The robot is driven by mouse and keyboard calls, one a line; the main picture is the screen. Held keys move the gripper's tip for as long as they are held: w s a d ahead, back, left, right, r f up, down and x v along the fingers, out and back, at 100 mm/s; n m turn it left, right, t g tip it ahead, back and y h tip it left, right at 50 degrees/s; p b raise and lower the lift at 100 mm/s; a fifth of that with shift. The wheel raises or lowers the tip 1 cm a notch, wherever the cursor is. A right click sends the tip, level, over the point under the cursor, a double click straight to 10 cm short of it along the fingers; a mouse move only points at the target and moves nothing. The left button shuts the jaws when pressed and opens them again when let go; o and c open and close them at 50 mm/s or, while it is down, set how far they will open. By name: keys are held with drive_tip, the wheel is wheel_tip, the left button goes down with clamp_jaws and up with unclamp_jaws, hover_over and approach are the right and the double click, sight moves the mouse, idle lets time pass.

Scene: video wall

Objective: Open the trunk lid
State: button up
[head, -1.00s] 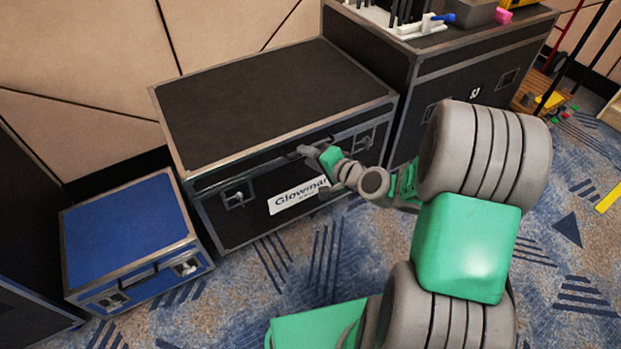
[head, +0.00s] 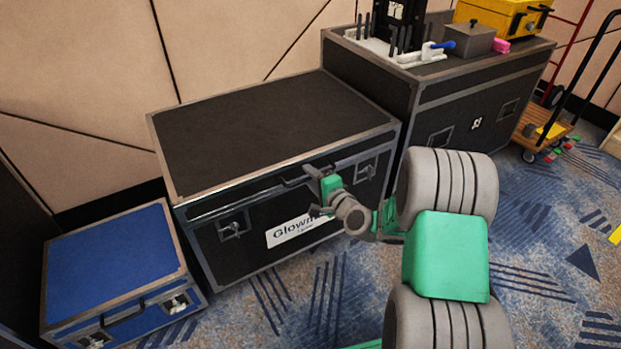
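A large black trunk (head: 275,125) with metal edging stands in the middle of the head view. Its lid (head: 270,118) lies flat, and a thin dark gap with a bright edge runs along the front seam. A dark handle (head: 296,182) sits on the front near the lid's edge, with a latch on each side and a white "Glowma…" label below. My gripper (head: 312,176) is at the right end of this handle. Its fingertips are small and partly hidden, so I cannot tell if they are closed on the handle.
A low blue case (head: 110,262) stands to the left. A taller black case (head: 450,100) stands to the right with tools, a grey box and a yellow box (head: 505,16) on top. A hand cart (head: 545,130) is at the far right.

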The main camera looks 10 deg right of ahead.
clamp_jaws()
idle(1.3)
